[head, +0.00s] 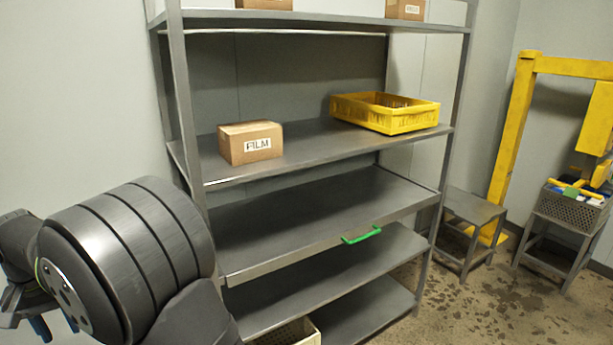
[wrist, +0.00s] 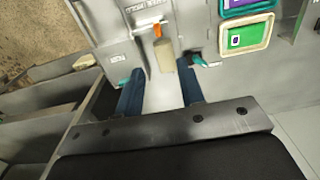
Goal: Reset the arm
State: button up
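My gripper (wrist: 160,82) shows in the wrist view with its two blue fingers spread apart and nothing visibly held between them. The fingers point toward a grey panel (wrist: 100,25) with small labels. A beige piece with an orange top (wrist: 163,53) appears just beyond the gap; I cannot tell its distance. In the head view my arm is folded at the lower left, and the blue fingertips of my gripper (head: 56,325) show low at the left edge, partly hidden by my arm. My gripper is well left of the shelf rack (head: 182,110).
The rack holds a FILM box (head: 250,143) and a yellow crate (head: 388,113); a green handle (head: 361,235) is on a lower shelf's front. At right are stools, a yellow frame (head: 520,110) and a grey basket (head: 571,208). Framed screens (wrist: 246,37) are on the panel.

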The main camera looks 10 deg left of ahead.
notch_tip(320, 180, down, 17)
jog(key=shift+f, duration=0.15)
jog(key=shift+w+d, duration=0.2)
dwell(0.4)
jog(key=o, duration=1.4)
jog(key=shift+o, duration=0.2)
jog(key=w+d+r, duration=0.4)
jog(key=w+r, duration=1)
jog(key=r, duration=0.2)
notch_tip(320, 180, down, 10)
jog(key=shift+s, duration=0.15)
